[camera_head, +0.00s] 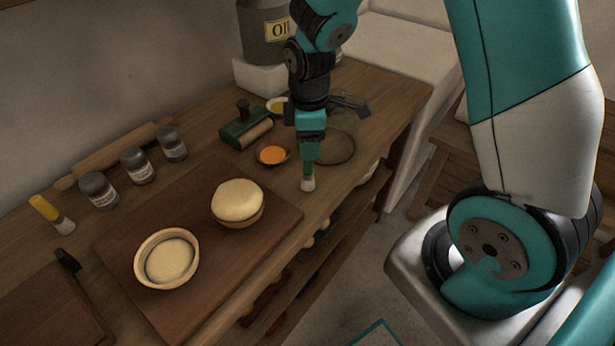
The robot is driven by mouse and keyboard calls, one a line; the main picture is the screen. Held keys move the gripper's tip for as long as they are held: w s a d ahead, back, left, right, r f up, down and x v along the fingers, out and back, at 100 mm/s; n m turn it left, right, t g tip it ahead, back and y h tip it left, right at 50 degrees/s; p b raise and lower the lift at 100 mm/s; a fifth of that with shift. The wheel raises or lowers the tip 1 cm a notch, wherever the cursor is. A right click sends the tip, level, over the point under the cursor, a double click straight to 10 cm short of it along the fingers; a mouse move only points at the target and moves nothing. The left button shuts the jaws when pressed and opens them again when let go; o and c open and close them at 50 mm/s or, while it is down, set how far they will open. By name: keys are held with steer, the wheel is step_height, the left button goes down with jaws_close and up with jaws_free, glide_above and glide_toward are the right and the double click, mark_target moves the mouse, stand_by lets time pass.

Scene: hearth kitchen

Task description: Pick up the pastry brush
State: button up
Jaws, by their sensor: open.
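A small tool with a yellow handle, a dark band and a pale end (52,213) lies on the wooden counter at the far left. It looks like the pastry brush. My gripper (308,180) points down over the right part of the counter, beyond the right edge of the brown board and far from the brush. It is seen nearly edge-on, with a green lower part and a pale tip low near the counter. It is open. I see nothing clearly between its jaws. Whether the tip touches the counter is unclear.
The brown board (120,249) bears two dough bowls (167,259) (238,203). An orange-filled bowl (272,154), green block (245,127) and round dish (336,147) surround my gripper. An oil tin (264,35) stands behind.

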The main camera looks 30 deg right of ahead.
mark_target(308, 170)
steer(key=f, duration=0.3)
steer(key=f+p, duration=0.1)
steer(key=f, duration=0.1)
steer(key=shift+s+a+f, duration=0.15)
steer(key=shift+s+a, duration=0.05)
steer(key=shift+a, duration=0.05)
jaws_close()
